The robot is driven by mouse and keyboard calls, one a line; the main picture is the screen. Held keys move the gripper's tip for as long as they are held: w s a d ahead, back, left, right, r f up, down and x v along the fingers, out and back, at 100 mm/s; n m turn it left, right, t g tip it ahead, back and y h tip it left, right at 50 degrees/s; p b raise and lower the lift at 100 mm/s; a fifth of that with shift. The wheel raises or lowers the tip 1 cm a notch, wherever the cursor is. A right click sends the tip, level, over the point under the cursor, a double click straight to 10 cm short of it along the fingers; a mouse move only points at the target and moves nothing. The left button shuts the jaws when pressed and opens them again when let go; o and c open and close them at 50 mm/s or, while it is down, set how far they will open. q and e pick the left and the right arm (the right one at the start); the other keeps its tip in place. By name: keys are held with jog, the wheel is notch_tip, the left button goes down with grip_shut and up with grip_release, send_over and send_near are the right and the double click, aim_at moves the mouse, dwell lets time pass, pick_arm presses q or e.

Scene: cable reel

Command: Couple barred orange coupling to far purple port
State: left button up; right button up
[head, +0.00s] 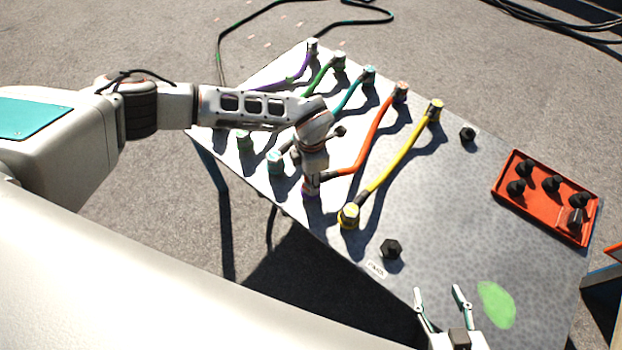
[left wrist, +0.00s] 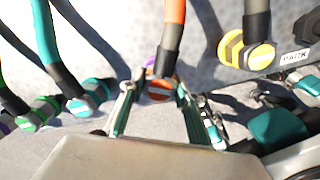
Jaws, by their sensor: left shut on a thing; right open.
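The orange coupling, with a pale bar across its orange face, shows in the left wrist view (left wrist: 160,88) between the fingertips of my left gripper (left wrist: 160,98). In the head view my left gripper (head: 312,178) is shut on it at the table's near edge, at the lower end of the orange hose (head: 375,132). A purple ring (head: 310,192) shows just below the gripper; I cannot tell whether the coupling is seated in it. The purple hose (head: 298,72) runs to a fitting at the far corner, partly behind my left arm. My right gripper (head: 438,290) is open and empty.
A yellow coupling (head: 348,215) stands just right of my left gripper, teal (head: 275,161) and green (head: 244,142) ones left. Black caps (head: 391,249) (head: 467,133) stand on the table. An orange tray (head: 507,200) holds several more.

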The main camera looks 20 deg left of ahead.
pick_arm(q)
jog(key=shift+f, duration=0.4)
dwell(0.5)
jog(key=o, duration=1.3)
notch_tip(320, 180, up, 12)
